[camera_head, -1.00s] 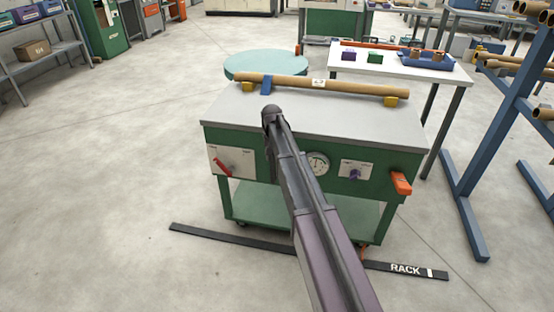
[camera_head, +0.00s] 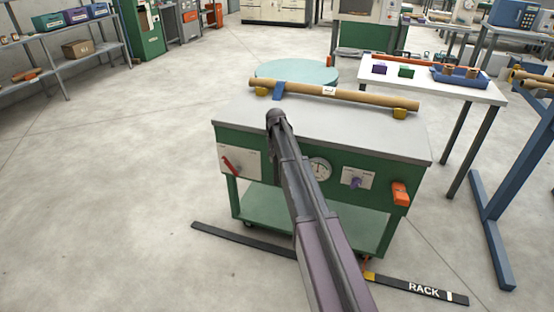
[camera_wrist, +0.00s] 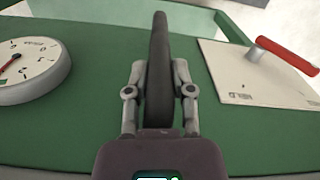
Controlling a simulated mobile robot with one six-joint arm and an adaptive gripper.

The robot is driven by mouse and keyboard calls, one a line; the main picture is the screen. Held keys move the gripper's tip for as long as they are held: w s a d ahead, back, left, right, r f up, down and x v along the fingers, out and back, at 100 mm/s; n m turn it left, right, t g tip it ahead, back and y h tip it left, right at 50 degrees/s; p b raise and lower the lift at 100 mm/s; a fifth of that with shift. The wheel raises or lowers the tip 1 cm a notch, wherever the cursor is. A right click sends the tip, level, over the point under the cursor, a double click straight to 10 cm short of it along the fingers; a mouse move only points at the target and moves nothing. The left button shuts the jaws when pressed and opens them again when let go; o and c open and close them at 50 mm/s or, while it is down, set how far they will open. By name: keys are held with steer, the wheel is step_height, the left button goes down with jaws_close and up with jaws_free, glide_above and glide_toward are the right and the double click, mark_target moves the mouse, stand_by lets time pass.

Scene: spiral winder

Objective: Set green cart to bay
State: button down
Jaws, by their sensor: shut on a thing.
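The green cart (camera_head: 285,165) stands upright with a grey top, a lower shelf and a front panel. A long brown tube (camera_head: 350,94) lies on its top in yellow supports with a blue clamp. In the wrist view my gripper (camera_wrist: 159,85) is shut on a dark bar (camera_wrist: 159,38) against the cart's green front, between the gauge (camera_wrist: 30,68) and the red lever (camera_wrist: 287,56). A black floor strip marked RACK (camera_head: 424,289) runs along the cart's near side. No bay is clearly identifiable.
A white table (camera_head: 440,82) with small blocks and a blue tray stands right behind the cart. A blue rack (camera_head: 497,240) stands at right. A round turquoise top (camera_head: 297,70) is behind the cart. Floor (camera_head: 110,200) at left is clear.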

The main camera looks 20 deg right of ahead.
steer(key=shift+c, duration=2.4)
jaws_free()
steer(key=shift+s+d, duration=0.1)
steer(key=shift+s, duration=0.1)
steer(key=shift+d, duration=0.1)
steer(key=s+a+n, duration=0.2)
steer(key=s+a, duration=0.2)
steer(key=s, duration=1.3)
steer(key=s+a+n, duration=0.2)
steer(key=s+a, duration=0.1)
steer(key=s, duration=1.5)
step_height(320, 180, up, 23)
steer(key=p, duration=2.2)
steer(key=shift+a+f+p, duration=0.15)
steer(key=shift+p, duration=0.2)
steer(key=shift+w, duration=0.1)
